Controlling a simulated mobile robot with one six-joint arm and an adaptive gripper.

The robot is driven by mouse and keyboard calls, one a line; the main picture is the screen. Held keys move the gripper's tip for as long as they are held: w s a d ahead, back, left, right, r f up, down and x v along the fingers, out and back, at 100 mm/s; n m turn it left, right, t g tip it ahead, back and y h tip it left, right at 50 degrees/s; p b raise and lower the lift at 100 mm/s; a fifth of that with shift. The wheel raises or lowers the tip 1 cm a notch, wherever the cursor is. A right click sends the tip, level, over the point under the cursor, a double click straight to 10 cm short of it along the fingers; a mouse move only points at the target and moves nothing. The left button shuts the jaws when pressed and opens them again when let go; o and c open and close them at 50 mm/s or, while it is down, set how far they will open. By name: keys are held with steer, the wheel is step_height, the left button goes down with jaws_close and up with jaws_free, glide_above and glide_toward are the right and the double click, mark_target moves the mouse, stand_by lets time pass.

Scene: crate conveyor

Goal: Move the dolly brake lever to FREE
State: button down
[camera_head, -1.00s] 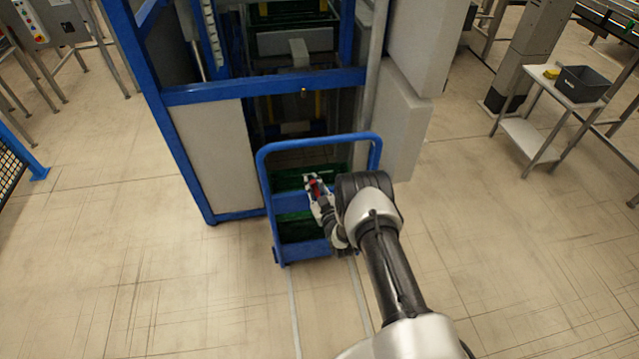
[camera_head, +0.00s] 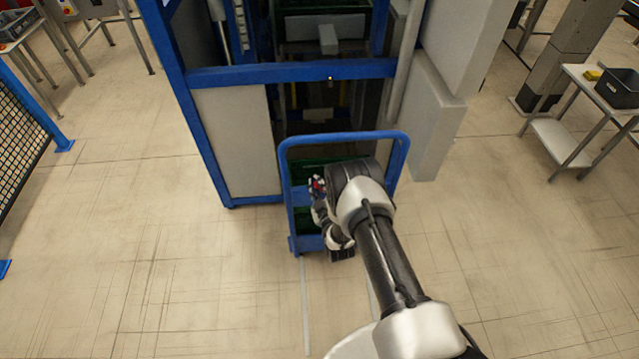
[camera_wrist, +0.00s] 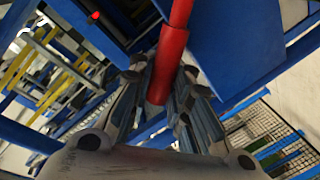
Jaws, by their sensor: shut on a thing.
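The brake lever is a red bar (camera_wrist: 172,50). In the wrist view it runs down from the top edge to a blunt lower end between my fingers. My gripper (camera_wrist: 160,92) is shut on it near that end. In the head view only a small red patch of the lever (camera_head: 317,184) shows beside my gripper (camera_head: 320,192); my wrist hides part of both. The blue dolly (camera_head: 285,172) stands in front of the blue frame, its hoop handle upright. I cannot read any FREE mark or tell the lever's setting.
The tall blue frame (camera_head: 270,74) with pale panels stands right behind the dolly. Grey boxes (camera_head: 436,120) are to its right. A side table with a dark bin (camera_head: 620,90) stands far right, and mesh fencing (camera_head: 20,140) far left. Floor on both sides is open.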

steer(key=c, duration=1.5)
jaws_free()
steer(key=shift+s+d+r, duration=0.15)
steer(key=shift+s+d, duration=0.05)
steer(key=shift+s, duration=1.1)
steer(key=shift+s+d+r, duration=0.2)
steer(key=shift+s+d, duration=0.05)
steer(key=shift+s, duration=1.05)
steer(key=shift+s+d+r, duration=0.15)
steer(key=shift+s+d, duration=0.05)
steer(key=shift+s, duration=1.1)
